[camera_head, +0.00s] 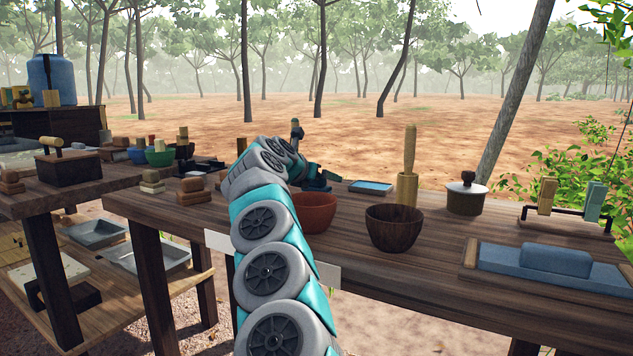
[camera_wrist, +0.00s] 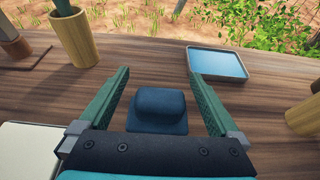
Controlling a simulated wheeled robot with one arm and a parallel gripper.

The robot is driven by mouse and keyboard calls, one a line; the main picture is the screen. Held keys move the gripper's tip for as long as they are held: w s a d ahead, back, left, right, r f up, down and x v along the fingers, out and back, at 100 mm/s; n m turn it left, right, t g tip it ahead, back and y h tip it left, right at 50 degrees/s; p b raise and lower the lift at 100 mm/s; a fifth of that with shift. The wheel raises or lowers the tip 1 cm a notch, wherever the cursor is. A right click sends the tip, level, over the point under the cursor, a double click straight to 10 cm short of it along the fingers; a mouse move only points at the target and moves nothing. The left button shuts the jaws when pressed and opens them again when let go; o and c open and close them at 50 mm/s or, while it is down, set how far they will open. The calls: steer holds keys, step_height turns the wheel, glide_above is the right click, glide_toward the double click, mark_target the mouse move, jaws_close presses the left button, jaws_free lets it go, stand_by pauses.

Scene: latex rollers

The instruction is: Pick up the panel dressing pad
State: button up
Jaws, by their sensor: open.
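A small dark blue pad with a rounded raised top (camera_wrist: 158,103), which looks like the panel dressing pad, lies on the wooden table in the wrist view. My gripper (camera_wrist: 157,76) is open, with one green finger to each side of the pad and gaps between. The pad's near edge is partly hidden by my gripper's body. In the head view my gripper (camera_head: 316,181) is low over the table at the end of my arm, and I cannot make out the pad there.
A shallow blue tray (camera_head: 371,187) lies just right of my gripper; it also shows in the wrist view (camera_wrist: 218,64). A reddish bowl (camera_head: 317,213) and dark bowl (camera_head: 394,228) stand nearer. A wooden cup (camera_wrist: 73,40) stands ahead left. A blue block (camera_head: 555,260) lies far right.

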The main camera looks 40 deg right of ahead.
steer(key=shift+w+d+f, duration=0.1)
steer(key=shift+d, duration=0.2)
steer(key=c, duration=1.5)
